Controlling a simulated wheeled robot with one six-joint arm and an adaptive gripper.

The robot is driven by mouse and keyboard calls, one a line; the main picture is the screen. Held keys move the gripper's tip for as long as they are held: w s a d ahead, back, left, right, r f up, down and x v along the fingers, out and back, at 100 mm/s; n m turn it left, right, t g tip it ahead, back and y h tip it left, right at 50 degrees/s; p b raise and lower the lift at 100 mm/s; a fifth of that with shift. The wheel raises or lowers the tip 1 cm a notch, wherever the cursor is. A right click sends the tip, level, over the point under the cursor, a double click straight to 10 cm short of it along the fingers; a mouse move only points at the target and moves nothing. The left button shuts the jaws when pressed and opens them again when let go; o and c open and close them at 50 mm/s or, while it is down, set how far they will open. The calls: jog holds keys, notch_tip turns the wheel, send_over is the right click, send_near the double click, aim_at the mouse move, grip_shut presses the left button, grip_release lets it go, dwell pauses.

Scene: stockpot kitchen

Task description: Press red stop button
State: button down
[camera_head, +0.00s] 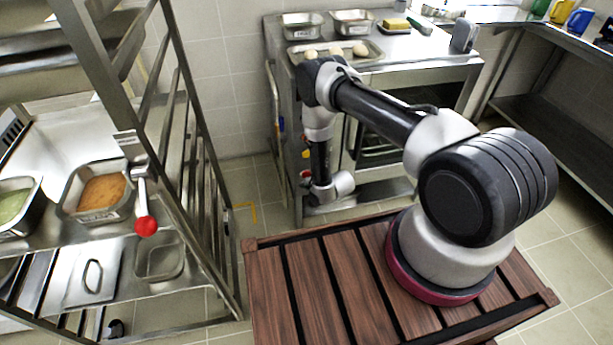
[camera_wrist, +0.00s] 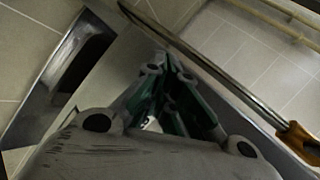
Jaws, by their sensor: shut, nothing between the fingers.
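In the head view, a small red spot (camera_head: 305,174), perhaps the red stop button, shows on the front of the steel oven unit beside my arm's lower links. Its shape is too small to make out, and my arm partly hides that area. In the wrist view, my gripper (camera_wrist: 166,70) is shut and empty, with its green-lined fingers together. No red button can be made out in the wrist view. In the head view, my wrist hangs low in front of the oven unit, and the fingers cannot be made out clearly.
A steel rack (camera_head: 190,190) with food pans stands on the left. A red ball knob (camera_head: 146,226) sits on a lever there. An orange-ended bar (camera_wrist: 297,140) runs close to my gripper in the wrist view. Tiled floor (camera_head: 245,180) lies between rack and oven.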

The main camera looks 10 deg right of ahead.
jog(key=shift+w, duration=0.45)
jog(key=shift+w, duration=0.4)
dwell(0.6)
jog(key=shift+s, duration=0.85)
jog(key=shift+s, duration=0.1)
jog(key=s, duration=0.4)
jog(key=shift+s, duration=0.4)
dwell(0.7)
